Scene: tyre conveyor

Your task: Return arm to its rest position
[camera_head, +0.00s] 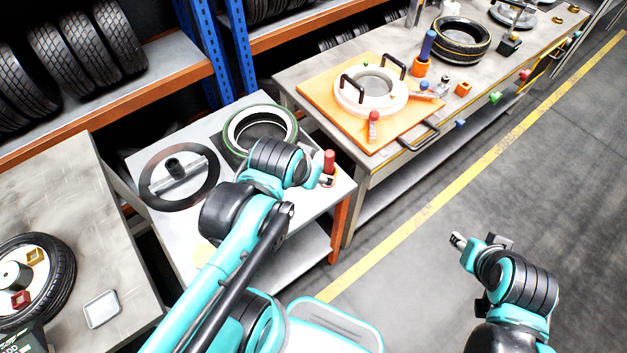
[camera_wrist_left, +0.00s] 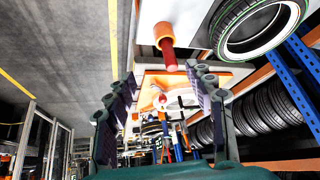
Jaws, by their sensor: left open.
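My left arm reaches in over the small grey table (camera_head: 225,245) in the head view. Its gripper (camera_head: 321,180) is near the table's right edge, beside a red-handled tool (camera_head: 329,160) and partly hidden by the wrist. In the left wrist view the two finger rows of the left gripper (camera_wrist_left: 163,80) stand wide apart with nothing held between them. The red handle (camera_wrist_left: 169,57) in its orange holder (camera_wrist_left: 164,36) lies beyond the fingertips. My right gripper (camera_head: 474,242) is over the bare floor at lower right; its jaw gap is unclear.
A green-rimmed tyre (camera_head: 240,148) and a black ring with a bar (camera_head: 155,190) lie on the small table. The workbench behind holds an orange board (camera_head: 318,92) with a white ring (camera_head: 345,99). Tyre shelves stand behind. Floor (camera_head: 420,270) is free at right.

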